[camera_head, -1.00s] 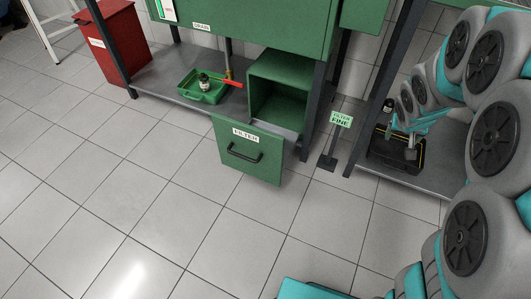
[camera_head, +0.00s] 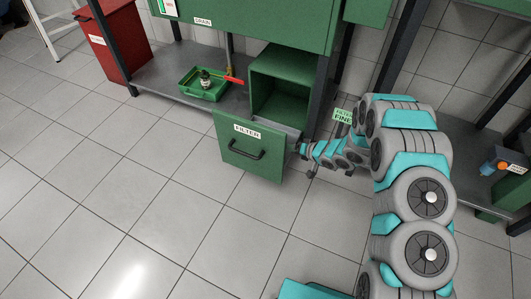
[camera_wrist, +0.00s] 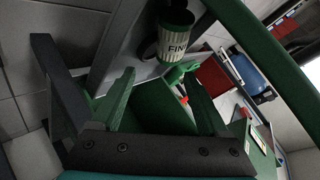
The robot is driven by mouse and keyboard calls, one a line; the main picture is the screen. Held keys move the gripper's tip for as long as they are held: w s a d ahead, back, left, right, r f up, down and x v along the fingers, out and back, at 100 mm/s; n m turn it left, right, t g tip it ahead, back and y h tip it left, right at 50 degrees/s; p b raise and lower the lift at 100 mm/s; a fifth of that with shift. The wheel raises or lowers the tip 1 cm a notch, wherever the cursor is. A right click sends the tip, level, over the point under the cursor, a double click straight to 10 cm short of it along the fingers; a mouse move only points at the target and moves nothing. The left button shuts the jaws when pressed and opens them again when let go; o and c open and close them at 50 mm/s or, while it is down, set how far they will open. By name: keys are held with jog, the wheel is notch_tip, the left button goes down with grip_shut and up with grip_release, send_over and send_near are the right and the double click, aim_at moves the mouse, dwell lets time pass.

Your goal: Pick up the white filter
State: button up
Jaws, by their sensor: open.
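A white pleated canister (camera_wrist: 176,38) with dark ends and a label reading "FIN" shows in the wrist view, beyond my fingertips and slightly right of centre. It looks like the white filter. I cannot pick it out surely in the head view. My gripper (camera_wrist: 161,84) is open, and its two fingers are apart with nothing held between them. In the head view the end of my arm is beside the open green door marked FILTER (camera_head: 247,158), at its right edge. The green compartment (camera_head: 281,90) behind the door stands open.
A green tray (camera_head: 190,93) holding a small dark-capped jar (camera_head: 205,78) sits on the grey lower shelf, near a red lever (camera_head: 233,80). A red bin (camera_head: 118,42) stands at left. Table posts flank the compartment. The tiled floor in front is clear.

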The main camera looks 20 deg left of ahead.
jog(key=shift+s+a+f+g+y, duration=0.3)
jog(key=shift+s+a+f, duration=0.35)
jog(key=shift+s+a, duration=0.2)
jog(key=shift+a+f, duration=0.15)
jog(key=shift+a, duration=0.25)
jog(key=shift+x, duration=0.8)
jog(key=shift+s+x, duration=0.2)
jog(key=shift+x, duration=2.5)
jog(key=shift+f, duration=0.15)
grip_shut()
